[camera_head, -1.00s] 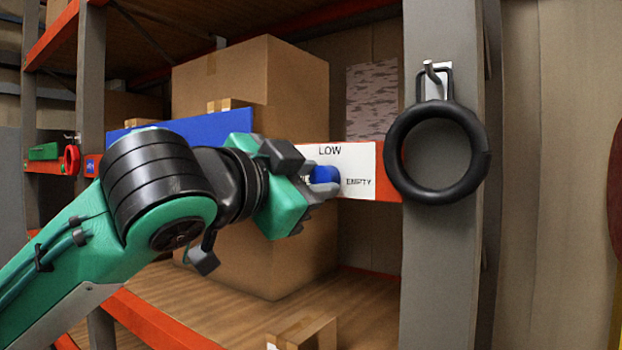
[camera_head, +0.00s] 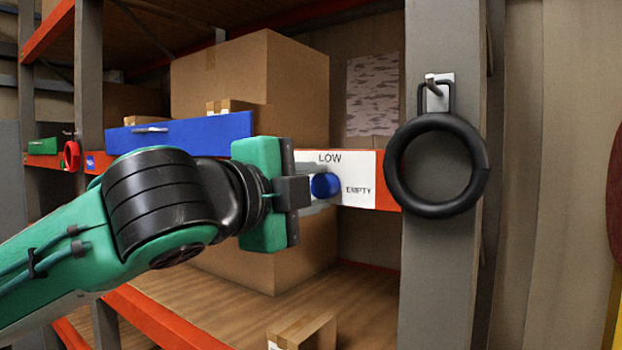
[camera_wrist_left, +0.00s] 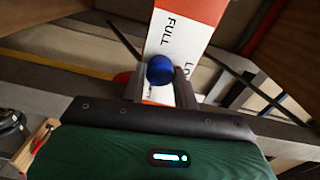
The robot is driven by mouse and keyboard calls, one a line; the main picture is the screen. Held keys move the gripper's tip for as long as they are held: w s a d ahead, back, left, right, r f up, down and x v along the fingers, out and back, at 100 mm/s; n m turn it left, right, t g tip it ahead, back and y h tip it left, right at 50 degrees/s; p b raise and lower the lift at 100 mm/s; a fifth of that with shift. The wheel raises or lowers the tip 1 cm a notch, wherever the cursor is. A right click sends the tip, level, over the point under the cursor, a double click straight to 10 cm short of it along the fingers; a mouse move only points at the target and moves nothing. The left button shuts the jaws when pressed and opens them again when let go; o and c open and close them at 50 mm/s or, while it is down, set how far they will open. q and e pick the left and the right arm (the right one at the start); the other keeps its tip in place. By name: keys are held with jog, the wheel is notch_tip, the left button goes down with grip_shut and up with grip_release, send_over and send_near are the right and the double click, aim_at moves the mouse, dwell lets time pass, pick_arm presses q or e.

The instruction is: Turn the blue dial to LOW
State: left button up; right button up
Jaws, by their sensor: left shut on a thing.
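The blue dial (camera_head: 325,185) is on a white label plate (camera_head: 358,168) on the orange shelf beam. LOW is printed above the dial and EMPTY to its right. The wrist view shows FULL and part of LOW on the plate (camera_wrist_left: 178,38). My left gripper (camera_head: 316,190) reaches the dial from the left. In the wrist view, the dial (camera_wrist_left: 160,69) sits between its two fingers, which are shut on it. The dial's pointer mark cannot be made out. My right gripper is not in view.
A black ring (camera_head: 437,206) hangs from a hook on the grey post (camera_head: 425,280) right of the plate. A blue drawer-like panel (camera_head: 190,130) is behind my left gripper. A large cardboard box (camera_head: 230,75) stands on the shelf, with a small box (camera_head: 305,330) at the front.

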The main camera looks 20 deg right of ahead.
pick_arm(q)
jog(key=shift+m+p, duration=0.4)
jog(key=shift+m, duration=0.9)
jog(key=shift+f, duration=0.1)
jog(key=o, duration=1)
